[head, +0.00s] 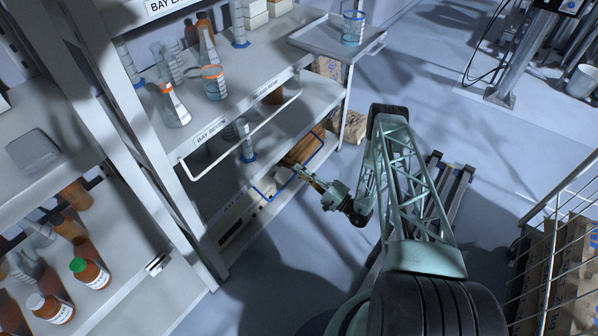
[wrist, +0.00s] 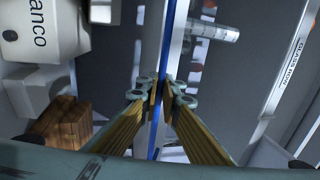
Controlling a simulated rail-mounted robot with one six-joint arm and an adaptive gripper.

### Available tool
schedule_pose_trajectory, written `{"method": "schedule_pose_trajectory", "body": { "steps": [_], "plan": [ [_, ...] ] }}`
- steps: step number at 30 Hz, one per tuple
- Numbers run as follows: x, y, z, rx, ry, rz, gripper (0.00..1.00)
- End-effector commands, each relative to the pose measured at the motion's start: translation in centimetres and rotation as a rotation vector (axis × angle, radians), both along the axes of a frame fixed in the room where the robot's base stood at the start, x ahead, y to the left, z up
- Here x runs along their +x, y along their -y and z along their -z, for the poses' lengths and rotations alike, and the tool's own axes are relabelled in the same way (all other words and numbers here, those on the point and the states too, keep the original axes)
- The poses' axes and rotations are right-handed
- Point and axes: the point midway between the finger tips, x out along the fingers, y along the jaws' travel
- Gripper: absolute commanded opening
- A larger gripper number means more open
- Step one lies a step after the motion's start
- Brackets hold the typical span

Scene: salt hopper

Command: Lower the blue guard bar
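The blue guard bar (head: 269,199) runs along the front of the low shelf in the head view, below the upper shelf's white bar. In the wrist view the blue bar (wrist: 170,40) runs top to bottom through the middle of the picture. My gripper (head: 299,170) reaches the bar from the right in the head view. In the wrist view my gripper (wrist: 161,90) has its two fingertips closed together on either side of the bar, with the bar between them.
A white guard bar (head: 243,137) crosses the shelf above, with glassware (head: 211,82) behind it. A wooden block (wrist: 66,124) and a white device (wrist: 42,30) sit left of the bar in the wrist view. Open floor (head: 290,265) lies before the shelves.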

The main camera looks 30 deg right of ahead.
Motion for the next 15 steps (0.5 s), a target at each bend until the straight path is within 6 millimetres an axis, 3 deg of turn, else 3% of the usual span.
{"method": "schedule_pose_trajectory", "body": {
  "steps": [5,10,15],
  "plan": [
    [-0.01,0.04,0.01,0.000,-0.001,0.001,0.00],
    [-0.01,0.03,0.00,0.000,-0.001,0.001,0.18],
    [-0.01,0.01,-0.01,0.000,-0.001,0.000,0.18]
  ]
}}
